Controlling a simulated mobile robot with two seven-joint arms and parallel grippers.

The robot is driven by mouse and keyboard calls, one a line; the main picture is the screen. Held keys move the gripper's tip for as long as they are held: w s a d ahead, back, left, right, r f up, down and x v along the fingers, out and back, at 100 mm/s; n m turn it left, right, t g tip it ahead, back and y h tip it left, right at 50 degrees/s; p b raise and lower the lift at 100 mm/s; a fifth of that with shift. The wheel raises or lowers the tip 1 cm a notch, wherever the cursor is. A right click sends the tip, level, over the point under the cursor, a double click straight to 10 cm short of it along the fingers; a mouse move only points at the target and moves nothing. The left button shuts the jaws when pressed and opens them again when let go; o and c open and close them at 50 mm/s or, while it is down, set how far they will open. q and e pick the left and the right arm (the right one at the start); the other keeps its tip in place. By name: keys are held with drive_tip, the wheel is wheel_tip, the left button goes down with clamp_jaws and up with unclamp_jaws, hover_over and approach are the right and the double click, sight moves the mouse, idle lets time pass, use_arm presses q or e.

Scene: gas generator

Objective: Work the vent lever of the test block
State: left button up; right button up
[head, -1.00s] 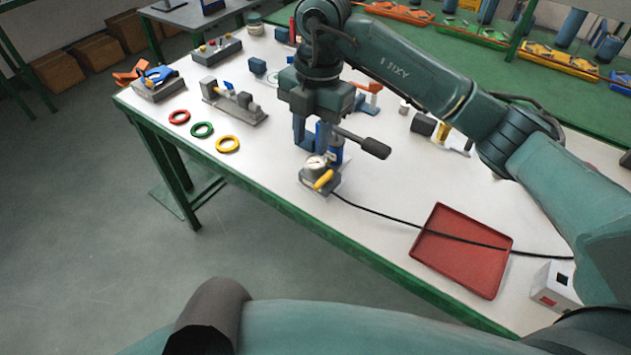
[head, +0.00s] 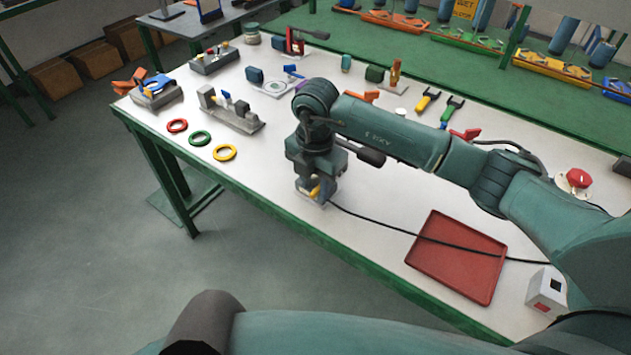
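A small grey block with a yellow lever (head: 314,192) stands near the front edge of the white table, with a black cable running from it; I take it as the test block. My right gripper (head: 315,182) points down right over this block, its fingers at the height of the yellow lever. The gripper body and wrist cover the block's top, and the round gauge seen earlier is hidden. I cannot tell whether the fingers touch the lever or how far apart they are. My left gripper is not in view.
A red tray (head: 456,258) lies to the right, crossed by the black cable (head: 375,222). A white box (head: 546,292) stands beside it. Red, green and yellow rings (head: 225,153) and a grey fixture (head: 230,110) lie to the left. A red button (head: 578,178) is at the right.

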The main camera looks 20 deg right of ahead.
drive_tip(key=shift+f, duration=0.2)
clamp_jaws()
